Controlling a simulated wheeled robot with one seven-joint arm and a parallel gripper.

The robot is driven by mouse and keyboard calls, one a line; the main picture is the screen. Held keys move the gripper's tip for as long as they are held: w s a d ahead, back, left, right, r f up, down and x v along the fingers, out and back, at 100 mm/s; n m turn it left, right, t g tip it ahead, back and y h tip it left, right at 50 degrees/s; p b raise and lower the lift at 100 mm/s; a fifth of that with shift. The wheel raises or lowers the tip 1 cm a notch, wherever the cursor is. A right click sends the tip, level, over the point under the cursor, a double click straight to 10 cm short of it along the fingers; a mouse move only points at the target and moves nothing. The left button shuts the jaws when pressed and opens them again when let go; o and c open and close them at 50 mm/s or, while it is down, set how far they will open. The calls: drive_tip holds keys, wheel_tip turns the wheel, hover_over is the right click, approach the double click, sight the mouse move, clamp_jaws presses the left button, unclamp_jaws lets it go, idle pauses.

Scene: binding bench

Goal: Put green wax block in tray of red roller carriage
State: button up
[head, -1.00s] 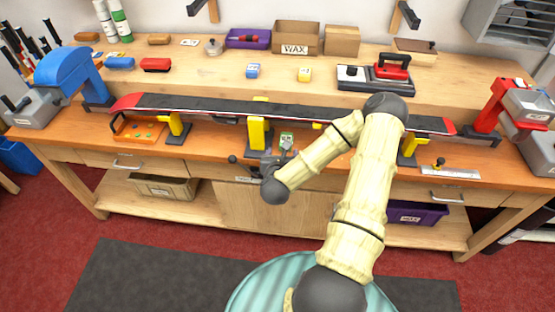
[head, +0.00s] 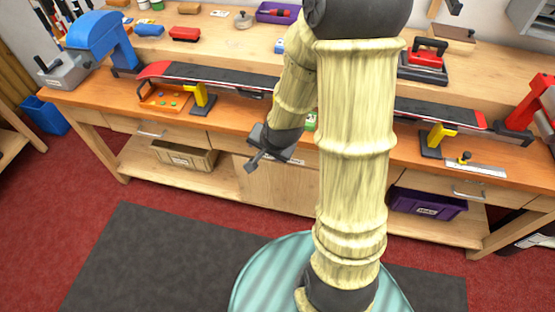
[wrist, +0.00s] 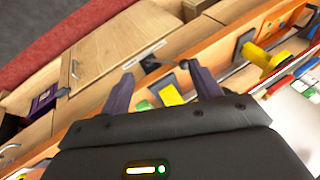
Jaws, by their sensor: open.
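A small green block (head: 311,121), likely the green wax block, lies on the front bench, partly hidden by my arm in the head view. In the wrist view a green block (wrist: 143,106) shows beyond the palm, beside a yellow clamp (wrist: 171,95). My gripper (head: 251,156) is open and empty, in front of the bench's front edge and apart from the block; its fingers (wrist: 158,76) are spread in the wrist view. A red-handled device (head: 426,58) on a dark base, possibly the red roller carriage, stands on the raised back shelf. I cannot make out its tray.
A long dark ski or board (head: 225,80) spans the front bench on yellow clamps. An orange tray (head: 150,103) holds small green pieces at the left. A blue press (head: 95,38) and a red press (head: 527,102) stand at the ends. The floor in front is clear.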

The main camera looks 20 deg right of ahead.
drive_tip(key=s+r+n+g, duration=0.3)
drive_tip(key=s+r+n, duration=0.4)
drive_tip(key=s+n, duration=0.1)
drive_tip(key=shift+s+n+h, duration=0.3)
drive_tip(key=shift+s+n, duration=0.1)
drive_tip(key=shift+s, duration=0.35)
